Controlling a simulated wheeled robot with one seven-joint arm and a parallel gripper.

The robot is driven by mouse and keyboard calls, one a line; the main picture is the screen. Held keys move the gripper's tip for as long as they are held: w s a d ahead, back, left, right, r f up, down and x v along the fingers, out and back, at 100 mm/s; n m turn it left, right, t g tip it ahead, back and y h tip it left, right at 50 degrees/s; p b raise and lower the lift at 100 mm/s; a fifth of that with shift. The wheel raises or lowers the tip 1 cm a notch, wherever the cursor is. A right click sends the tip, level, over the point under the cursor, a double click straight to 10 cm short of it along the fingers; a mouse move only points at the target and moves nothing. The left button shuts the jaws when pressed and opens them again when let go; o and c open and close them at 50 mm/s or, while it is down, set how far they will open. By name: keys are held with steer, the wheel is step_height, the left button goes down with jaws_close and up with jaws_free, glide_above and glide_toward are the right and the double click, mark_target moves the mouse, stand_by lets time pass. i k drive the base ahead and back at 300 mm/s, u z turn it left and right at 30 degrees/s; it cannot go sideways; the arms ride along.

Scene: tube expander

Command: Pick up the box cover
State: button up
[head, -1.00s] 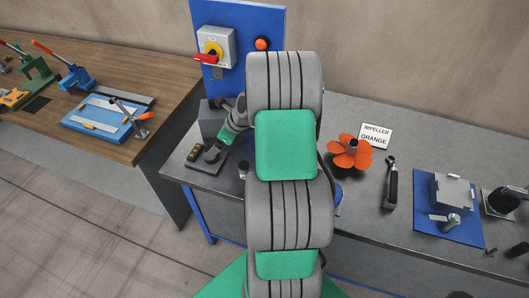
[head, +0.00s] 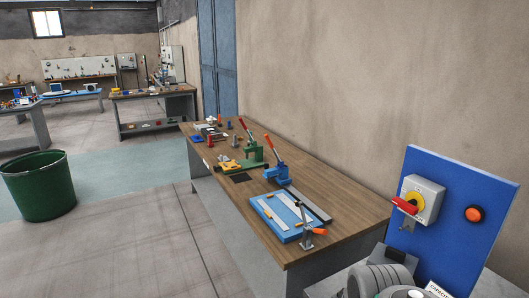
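I cannot pick out a box cover in the head view. A grey switch box (head: 425,199) with a yellow disc and red handle is mounted on an upright blue panel (head: 455,235) at the right. A white sign (head: 437,290), cut off by the bottom edge, begins with "CAPACI".
A wooden workbench (head: 340,222) carries a blue plate fixture (head: 287,217), a blue lever press (head: 277,173) and a green one (head: 250,155). A green bin (head: 38,187) stands on the floor at left. Open floor lies between bin and bench.

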mark_target(382, 253)
steer(key=k, duration=0.5)
steer(key=u, duration=1.2)
steer(key=i, duration=0.7)
steer(key=z, duration=2.3)
